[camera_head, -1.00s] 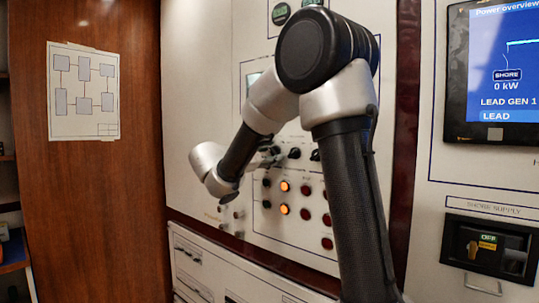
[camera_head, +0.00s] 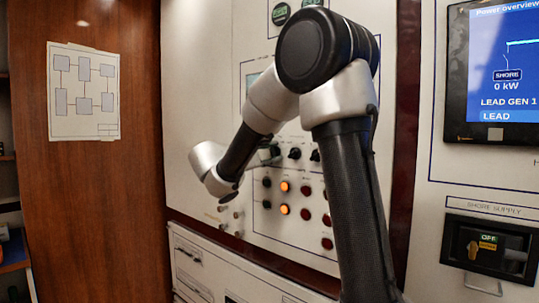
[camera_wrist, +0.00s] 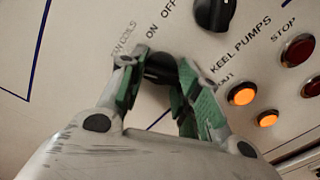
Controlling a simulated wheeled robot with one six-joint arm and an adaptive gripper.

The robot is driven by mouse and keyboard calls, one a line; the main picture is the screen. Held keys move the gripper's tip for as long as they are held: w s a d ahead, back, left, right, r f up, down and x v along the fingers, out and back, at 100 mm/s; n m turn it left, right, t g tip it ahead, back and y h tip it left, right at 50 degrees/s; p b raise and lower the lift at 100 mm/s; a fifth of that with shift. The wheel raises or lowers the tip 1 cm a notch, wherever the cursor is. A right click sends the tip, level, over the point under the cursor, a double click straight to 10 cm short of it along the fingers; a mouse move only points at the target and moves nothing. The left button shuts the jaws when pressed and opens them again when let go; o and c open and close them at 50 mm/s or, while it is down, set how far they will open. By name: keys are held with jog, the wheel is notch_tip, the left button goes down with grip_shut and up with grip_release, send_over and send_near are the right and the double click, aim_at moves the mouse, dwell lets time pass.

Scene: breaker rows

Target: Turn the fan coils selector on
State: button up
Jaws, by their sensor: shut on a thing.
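The fan coils selector (camera_wrist: 160,68) is a black rotary knob on the white panel, seen in the wrist view under a partly covered "FAN COILS" label with "ON" and "OFF" marks. My gripper (camera_wrist: 155,75) has its two green-padded fingers on either side of this knob and is shut on it. The fingers hide much of the knob, so its pointer direction cannot be told.
Another black knob (camera_wrist: 214,12) sits close by at the upper right. Lit orange lamps (camera_wrist: 242,94) and red buttons (camera_wrist: 298,50) are to the right under "KEEL PUMPS". In the head view a shore supply switch (camera_head: 488,247) and a screen (camera_head: 505,75) are at the right.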

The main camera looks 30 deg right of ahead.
jog(key=m, duration=1.3)
jog(key=shift+r, duration=0.15)
dwell(0.6)
jog(key=o, duration=1)
jog(key=shift+m, duration=0.3)
jog(key=v, duration=1.2)
jog(key=shift+r, duration=0.1)
